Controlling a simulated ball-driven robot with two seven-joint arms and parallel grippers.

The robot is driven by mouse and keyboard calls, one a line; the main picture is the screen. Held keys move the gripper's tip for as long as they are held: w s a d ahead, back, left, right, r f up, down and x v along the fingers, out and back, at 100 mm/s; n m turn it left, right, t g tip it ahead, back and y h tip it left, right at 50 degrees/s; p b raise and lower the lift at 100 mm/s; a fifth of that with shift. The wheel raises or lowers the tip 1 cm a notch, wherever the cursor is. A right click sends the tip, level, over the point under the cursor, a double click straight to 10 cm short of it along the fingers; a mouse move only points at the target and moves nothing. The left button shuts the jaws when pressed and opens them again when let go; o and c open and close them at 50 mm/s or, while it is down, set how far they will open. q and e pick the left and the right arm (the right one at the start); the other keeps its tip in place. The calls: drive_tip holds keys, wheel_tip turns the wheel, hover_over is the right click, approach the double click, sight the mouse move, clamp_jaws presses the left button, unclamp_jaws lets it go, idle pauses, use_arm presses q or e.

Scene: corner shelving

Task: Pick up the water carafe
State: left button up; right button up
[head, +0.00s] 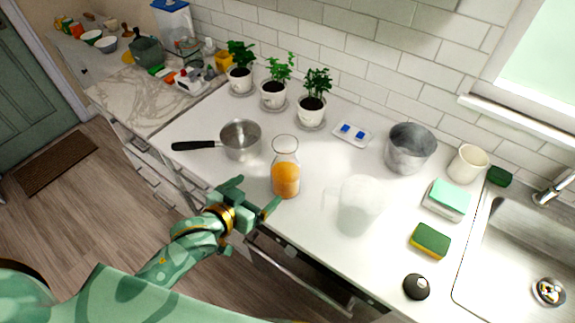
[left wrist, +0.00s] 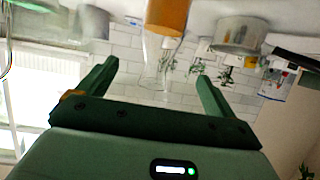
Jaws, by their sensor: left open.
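The carafe (head: 286,172) is clear glass with orange liquid in its lower part. It stands upright near the front edge of the white counter, and its orange part also shows at the top of the left wrist view (left wrist: 167,15), which is upside down. My left gripper (head: 257,193) is just left of and in front of the carafe in the head view, its fingers apart and nothing held. In the left wrist view the open fingers (left wrist: 157,72) point toward the carafe, with a gap left. My right gripper is not in view.
A saucepan (head: 241,140) with a black handle stands left of the carafe. A clear glass vessel (head: 359,204) stands to its right. Potted plants (head: 311,104), a metal pot (head: 410,148), a sponge (head: 430,241) and a sink (head: 510,260) are farther off. The counter right around the carafe is clear.

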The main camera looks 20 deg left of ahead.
sight(278, 173)
use_arm(q)
drive_tip(key=b+x, duration=0.1)
drive_tip(key=x, duration=0.8)
drive_tip(key=shift+w+d, duration=0.1)
drive_tip(key=shift+w, duration=0.1)
drive_tip(key=shift+w+d+f, duration=0.1)
drive_tip(key=shift+w+f, duration=0.05)
drive_tip(key=shift+w, duration=0.3)
drive_tip(key=b+x, duration=0.1)
drive_tip(key=x, duration=0.4)
drive_tip(key=shift+s, duration=0.1)
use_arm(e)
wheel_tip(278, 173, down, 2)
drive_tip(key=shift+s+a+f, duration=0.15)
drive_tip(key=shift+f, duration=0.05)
use_arm(q)
drive_tip(key=c, duration=1.5)
drive_tip(key=shift+c, duration=1.3)
drive_tip(key=shift+r, duration=0.3)
